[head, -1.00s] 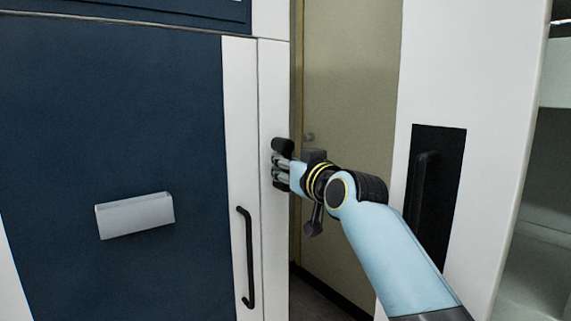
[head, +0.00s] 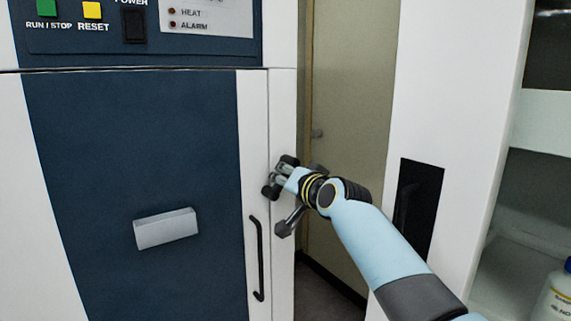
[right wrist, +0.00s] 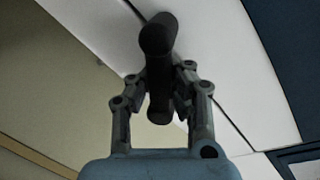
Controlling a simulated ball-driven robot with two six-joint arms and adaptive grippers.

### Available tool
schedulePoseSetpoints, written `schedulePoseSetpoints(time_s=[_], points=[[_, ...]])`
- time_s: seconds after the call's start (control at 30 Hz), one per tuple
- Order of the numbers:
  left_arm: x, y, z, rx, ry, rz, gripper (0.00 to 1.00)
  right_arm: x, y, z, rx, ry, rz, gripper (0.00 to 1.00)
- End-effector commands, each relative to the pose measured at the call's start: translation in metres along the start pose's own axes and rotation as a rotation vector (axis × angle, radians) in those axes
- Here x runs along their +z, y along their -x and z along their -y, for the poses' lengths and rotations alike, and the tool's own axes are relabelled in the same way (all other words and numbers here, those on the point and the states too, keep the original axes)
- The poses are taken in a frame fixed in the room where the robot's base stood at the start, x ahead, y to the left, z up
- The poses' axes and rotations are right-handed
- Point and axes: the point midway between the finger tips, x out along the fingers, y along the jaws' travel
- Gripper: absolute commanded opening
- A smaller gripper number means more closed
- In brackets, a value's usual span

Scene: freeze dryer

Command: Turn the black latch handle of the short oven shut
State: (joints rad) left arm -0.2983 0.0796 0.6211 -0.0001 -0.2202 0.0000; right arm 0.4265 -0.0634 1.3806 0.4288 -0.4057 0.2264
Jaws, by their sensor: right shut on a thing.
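The short oven is the white cabinet with a dark blue door (head: 120,160) at left in the head view. My right gripper (head: 280,177) is at the white right edge of its front. In the right wrist view the black latch handle (right wrist: 157,45) stands between the two fingers, and the gripper is shut on it. The handle's round end points toward the camera. In the head view the gripper largely hides the handle, so its exact angle is hard to tell. My left gripper is not in view.
A long black pull handle (head: 257,258) is on the oven front just below my gripper. A grey holder (head: 166,229) is on the blue door. The control panel (head: 140,25) is above. A beige door (head: 345,120) lies behind a gap, and a white cabinet (head: 460,130) stands at right.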

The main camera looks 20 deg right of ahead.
Motion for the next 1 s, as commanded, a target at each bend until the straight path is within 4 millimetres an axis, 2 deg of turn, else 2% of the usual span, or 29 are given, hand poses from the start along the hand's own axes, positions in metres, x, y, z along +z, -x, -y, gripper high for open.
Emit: schedulePoseSetpoints(time_s=[0.03, 0.4, 0.7, 1.0], points=[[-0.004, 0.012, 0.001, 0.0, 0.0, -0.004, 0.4, -0.011, 0.001, 0.007, -0.004, -0.036, -0.005, 0.0], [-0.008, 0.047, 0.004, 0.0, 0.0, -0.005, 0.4, -0.012, 0.003, 0.016, -0.005, -0.38, 0.064, 0.0], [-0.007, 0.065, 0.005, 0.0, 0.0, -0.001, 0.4, -0.015, 0.004, 0.021, -0.005, -0.628, 0.113, 0.0], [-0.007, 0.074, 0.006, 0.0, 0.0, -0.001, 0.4, -0.017, 0.005, 0.023, -0.004, -0.786, 0.146, 0.0]])
